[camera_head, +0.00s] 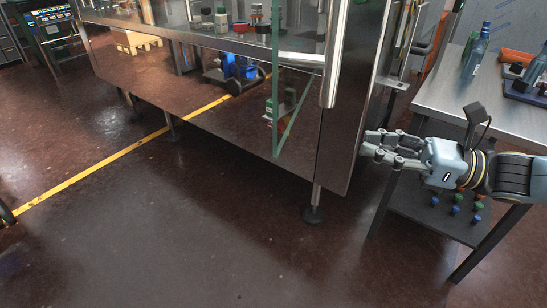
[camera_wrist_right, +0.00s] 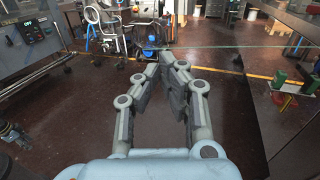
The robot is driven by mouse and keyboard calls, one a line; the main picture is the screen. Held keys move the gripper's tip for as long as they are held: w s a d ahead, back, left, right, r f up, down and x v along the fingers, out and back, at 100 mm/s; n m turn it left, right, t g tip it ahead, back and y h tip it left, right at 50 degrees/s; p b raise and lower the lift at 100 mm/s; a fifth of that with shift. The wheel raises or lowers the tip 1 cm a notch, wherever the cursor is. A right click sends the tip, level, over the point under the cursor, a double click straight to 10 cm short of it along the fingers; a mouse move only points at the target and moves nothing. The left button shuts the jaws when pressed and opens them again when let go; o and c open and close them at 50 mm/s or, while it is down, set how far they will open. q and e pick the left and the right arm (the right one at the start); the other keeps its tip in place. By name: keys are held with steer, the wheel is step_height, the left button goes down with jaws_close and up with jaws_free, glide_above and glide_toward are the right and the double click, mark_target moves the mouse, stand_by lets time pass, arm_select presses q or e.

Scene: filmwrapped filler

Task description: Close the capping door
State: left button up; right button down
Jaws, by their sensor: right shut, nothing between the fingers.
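The capping door looks like a clear glass panel (camera_head: 290,112) with green edges on the front of the steel machine. It stands out at an angle from the machine front, so it appears open. A vertical steel bar (camera_head: 334,55) stands just right of the panel. A thin green line, perhaps a glass edge (camera_wrist_right: 230,46), crosses the wrist view beyond the fingers. My right gripper (camera_head: 370,144) is shut and empty, pointing left beside the machine's right corner post. Its fingertips come together in the right wrist view (camera_wrist_right: 173,59). My left gripper is out of view.
A steel table (camera_head: 440,95) with a blue bottle (camera_head: 476,50) and trays is at the right, behind my right arm. Its lower shelf holds several coloured caps. Open brown floor (camera_head: 190,230) with a yellow line (camera_head: 110,157) lies in front of the machine.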

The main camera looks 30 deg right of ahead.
steer(key=f, duration=0.2)
steer(key=b, duration=0.6)
glide_toward(282, 141)
steer(key=x, duration=0.6)
steer(key=shift+w, duration=0.2)
steer(key=shift+w+a, duration=0.4)
steer(key=shift+p, duration=0.3)
